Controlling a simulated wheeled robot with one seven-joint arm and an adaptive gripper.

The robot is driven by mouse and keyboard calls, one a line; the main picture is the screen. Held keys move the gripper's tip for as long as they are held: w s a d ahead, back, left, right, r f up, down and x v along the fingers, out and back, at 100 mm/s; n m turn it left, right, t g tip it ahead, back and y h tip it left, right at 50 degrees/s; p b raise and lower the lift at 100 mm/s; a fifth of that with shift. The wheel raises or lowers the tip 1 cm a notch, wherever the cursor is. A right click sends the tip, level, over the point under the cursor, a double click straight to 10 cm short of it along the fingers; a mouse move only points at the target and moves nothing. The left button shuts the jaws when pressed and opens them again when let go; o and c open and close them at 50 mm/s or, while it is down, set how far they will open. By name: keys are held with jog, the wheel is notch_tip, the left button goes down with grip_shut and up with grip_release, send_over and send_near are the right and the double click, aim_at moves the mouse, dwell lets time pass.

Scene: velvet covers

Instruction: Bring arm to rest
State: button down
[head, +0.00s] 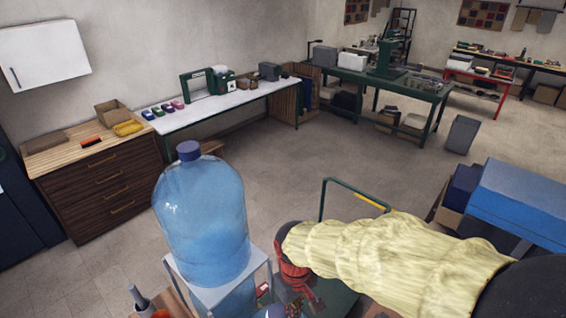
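A pale yellow ruffled sleeve (400,255) reaches in from the lower right and appears to cover my arm. A dark rounded part shows at its left end, and a larger dark part at its right end. I cannot make out any gripper fingers. Below the sleeve's left end is a red object, partly hidden, whose kind I cannot tell.
A large blue water bottle (203,225) stands on a pale stand (220,290) close left of the sleeve. Blue boxes (520,200) are close behind it at right. A wooden drawer cabinet (105,190), white table (225,105) and green workbench (385,85) stand farther back. The middle floor is clear.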

jog(key=s+d+f+m+t+b, duration=0.3)
jog(key=d+b, duration=0.5)
jog(key=b, duration=0.5)
jog(key=s+d+f+m+t+b, duration=0.3)
jog(key=s+d+f+b, duration=0.2)
jog(key=b, duration=0.8)
jog(key=d, duration=0.3)
jog(key=shift+d+m, duration=0.2)
jog(key=shift+m, duration=0.1)
